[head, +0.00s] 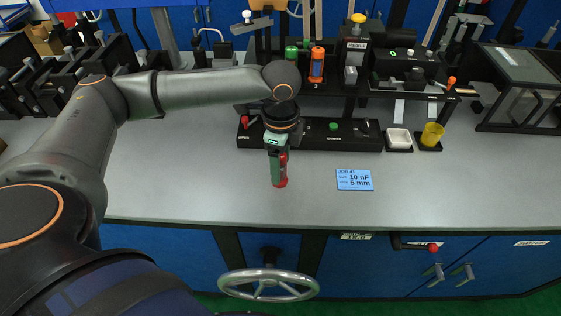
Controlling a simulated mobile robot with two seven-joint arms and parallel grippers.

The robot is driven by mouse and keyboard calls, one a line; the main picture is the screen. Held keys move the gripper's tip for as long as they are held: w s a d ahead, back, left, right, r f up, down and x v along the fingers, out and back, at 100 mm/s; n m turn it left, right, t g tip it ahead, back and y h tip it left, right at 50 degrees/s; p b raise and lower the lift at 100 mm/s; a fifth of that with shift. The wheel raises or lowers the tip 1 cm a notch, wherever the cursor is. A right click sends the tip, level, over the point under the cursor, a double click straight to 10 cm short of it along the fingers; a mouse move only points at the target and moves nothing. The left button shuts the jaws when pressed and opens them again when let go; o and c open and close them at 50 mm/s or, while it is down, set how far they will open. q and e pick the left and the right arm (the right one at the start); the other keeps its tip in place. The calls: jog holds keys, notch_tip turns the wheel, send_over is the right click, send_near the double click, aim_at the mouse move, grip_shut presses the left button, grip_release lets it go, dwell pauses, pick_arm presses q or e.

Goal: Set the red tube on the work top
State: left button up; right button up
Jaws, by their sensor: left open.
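The red tube (283,171) is upright over the grey work top (220,190), near the middle of the head view. Its lower end appears to rest on the work top. My left gripper (278,178) points down at the tube from above. Its jaws are open, with a green-grey finger in front of the tube hiding much of it. I cannot tell whether a finger touches the tube. My right gripper is not in view.
A blue job card (354,179) lies to the right. Behind stand a black fixture base (350,141), an orange tube (317,64), a white dish (399,139) and a yellow cup (432,134). The front of the work top is clear. A handwheel (268,285) sits below.

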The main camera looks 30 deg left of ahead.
pick_arm(q)
notch_tip(320, 180, up, 12)
jog(key=shift+r+p, duration=0.15)
jog(key=shift+p, duration=0.45)
jog(key=shift+c, duration=0.2)
dwell(1.8)
